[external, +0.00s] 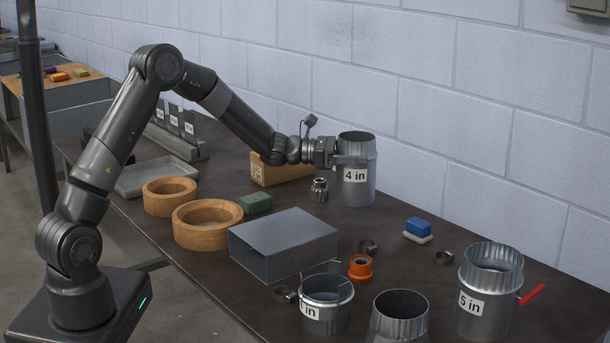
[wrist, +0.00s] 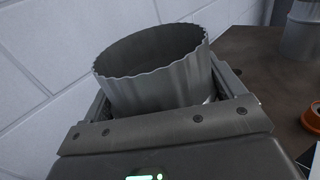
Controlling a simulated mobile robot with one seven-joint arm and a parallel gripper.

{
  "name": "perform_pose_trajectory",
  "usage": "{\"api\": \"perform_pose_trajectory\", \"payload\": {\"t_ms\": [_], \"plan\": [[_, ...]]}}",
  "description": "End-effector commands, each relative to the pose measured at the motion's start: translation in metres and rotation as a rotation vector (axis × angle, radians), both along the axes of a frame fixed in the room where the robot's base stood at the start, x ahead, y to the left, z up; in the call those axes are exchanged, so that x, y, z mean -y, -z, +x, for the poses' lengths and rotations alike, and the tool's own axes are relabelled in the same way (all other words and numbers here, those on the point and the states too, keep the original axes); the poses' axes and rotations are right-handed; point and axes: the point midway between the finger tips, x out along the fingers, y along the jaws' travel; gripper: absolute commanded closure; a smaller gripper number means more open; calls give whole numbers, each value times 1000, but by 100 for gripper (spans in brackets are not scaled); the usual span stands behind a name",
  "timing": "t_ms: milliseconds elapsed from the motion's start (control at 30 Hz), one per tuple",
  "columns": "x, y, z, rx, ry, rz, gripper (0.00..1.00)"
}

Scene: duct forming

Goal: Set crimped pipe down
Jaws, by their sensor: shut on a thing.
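The crimped pipe (external: 358,187) is a grey metal cylinder with a "4 in" label, upright near the back wall. My gripper (external: 350,160) comes from the left and is shut around its upper part. In the wrist view the pipe (wrist: 165,85) shows its wavy crimped rim and open top between the two fingers (wrist: 162,108). The pipe's bottom is at or very close to the bench top (external: 400,270); I cannot tell whether it touches.
A toothed metal part (external: 319,190) and a tan block (external: 283,172) are left of the pipe. A rectangular duct (external: 285,244), wooden rings (external: 207,226), an orange ring (external: 360,268) and a "5 in" pipe (external: 487,305) stand nearer. A blue block (external: 418,226) lies right; bench around it is mostly clear.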

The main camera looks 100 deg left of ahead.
Motion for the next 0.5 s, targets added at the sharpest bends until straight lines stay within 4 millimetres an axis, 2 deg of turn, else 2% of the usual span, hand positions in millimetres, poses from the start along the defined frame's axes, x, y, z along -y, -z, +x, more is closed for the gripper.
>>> {"api": "perform_pose_trajectory", "payload": {"t_ms": [33,200,367,500], "plan": [[-13,8,-1,0,-3,-1,40],[-38,23,-5,1,0,0,40],[-46,29,-6,1,1,1,40],[-46,45,-6,-1,1,-2,40]]}}
